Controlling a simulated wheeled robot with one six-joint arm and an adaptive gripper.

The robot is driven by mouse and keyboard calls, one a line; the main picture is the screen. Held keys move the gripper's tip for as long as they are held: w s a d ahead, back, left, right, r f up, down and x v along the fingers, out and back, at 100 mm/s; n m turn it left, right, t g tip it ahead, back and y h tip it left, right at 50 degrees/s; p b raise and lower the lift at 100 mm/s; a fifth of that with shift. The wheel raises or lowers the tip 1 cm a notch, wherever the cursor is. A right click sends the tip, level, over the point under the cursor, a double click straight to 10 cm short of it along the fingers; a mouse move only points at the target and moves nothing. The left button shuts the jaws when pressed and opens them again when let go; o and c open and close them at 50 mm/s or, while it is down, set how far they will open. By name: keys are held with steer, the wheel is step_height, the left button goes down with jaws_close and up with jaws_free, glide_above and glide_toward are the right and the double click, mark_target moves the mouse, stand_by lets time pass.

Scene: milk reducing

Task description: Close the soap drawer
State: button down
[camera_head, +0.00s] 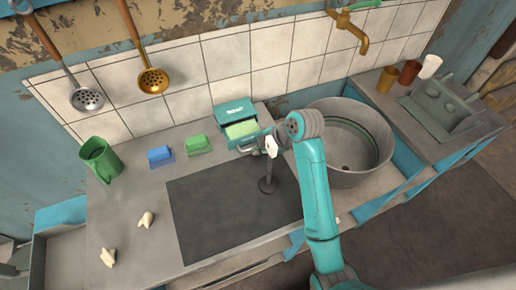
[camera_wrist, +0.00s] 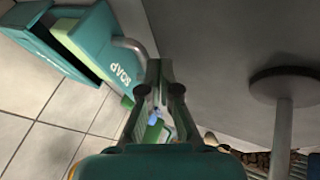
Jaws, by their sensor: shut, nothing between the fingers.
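The teal soap box (camera_head: 233,111) stands against the tiled wall. Its soap drawer (camera_head: 240,141) is pulled out towards the front, with a pale green block of soap (camera_head: 241,129) inside. In the wrist view the drawer front (camera_wrist: 113,68), marked SOAP, is at the upper left, and its grey curved handle (camera_wrist: 133,46) points towards my gripper. My gripper (camera_wrist: 159,66) is shut and empty, right beside the handle; I cannot tell whether it touches.
A dark rod on a round disc (camera_head: 268,184) stands on the dark mat (camera_head: 215,220) close to my gripper; the wrist view shows it at the right (camera_wrist: 282,88). A big grey basin (camera_head: 345,172) is to the right. Green (camera_head: 197,144) and blue (camera_head: 160,156) blocks sit left of the drawer.

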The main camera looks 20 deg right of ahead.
mark_target(248, 132)
steer(key=w, duration=0.8)
steer(key=shift+w, duration=0.1)
